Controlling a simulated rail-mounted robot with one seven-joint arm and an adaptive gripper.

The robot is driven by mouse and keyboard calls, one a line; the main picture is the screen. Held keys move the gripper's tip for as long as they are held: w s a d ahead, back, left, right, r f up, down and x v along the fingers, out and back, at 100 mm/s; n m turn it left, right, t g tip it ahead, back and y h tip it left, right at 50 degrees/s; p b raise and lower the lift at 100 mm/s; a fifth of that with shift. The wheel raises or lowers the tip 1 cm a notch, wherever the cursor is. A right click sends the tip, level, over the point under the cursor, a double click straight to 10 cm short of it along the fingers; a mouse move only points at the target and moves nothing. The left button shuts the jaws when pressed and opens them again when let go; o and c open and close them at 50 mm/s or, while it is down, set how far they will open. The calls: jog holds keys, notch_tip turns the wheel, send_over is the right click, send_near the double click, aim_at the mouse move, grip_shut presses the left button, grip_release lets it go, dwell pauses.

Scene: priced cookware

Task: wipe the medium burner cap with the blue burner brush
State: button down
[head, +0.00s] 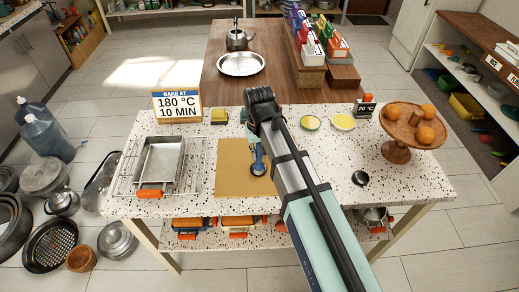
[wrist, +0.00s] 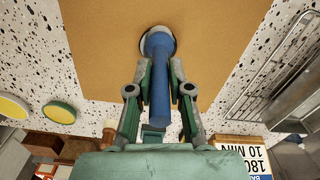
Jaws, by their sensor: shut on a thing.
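My gripper (wrist: 160,75) is shut on the handle of the blue burner brush (wrist: 159,95), which runs between both fingers. The brush also shows in the head view (head: 258,160), over the tan mat (head: 234,182). Its far end meets a round, pale-rimmed dark shape (wrist: 158,33) on the mat in the wrist view. I cannot tell whether that shape is the brush head or a burner cap beneath it, nor whether they touch. In the head view my arm hides part of the gripper. No burner cap can be clearly identified as the medium one.
A wire rack with a metal pan (head: 160,161) stands left of the mat. A bake sign (head: 178,105) and a sponge (head: 219,116) are behind. Two round yellow-green things (head: 343,121), a small dark round thing (head: 360,178) and a wooden fruit stand (head: 397,152) are to the right.

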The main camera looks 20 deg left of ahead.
jog(key=shift+w+a+f, duration=0.2)
jog(key=shift+w, duration=0.3)
jog(key=shift+d, duration=0.1)
jog(key=shift+s+d, duration=0.2)
jog(key=shift+s, duration=0.4)
notch_tip(320, 180, up, 2)
jog(key=shift+w+a+r+p, duration=0.1)
jog(key=shift+r+p, duration=0.1)
jog(key=shift+p, duration=0.55)
jog(key=shift+r+p, duration=1.55)
jog(key=shift+r, duration=1.2)
jog(key=shift+f, duration=0.1)
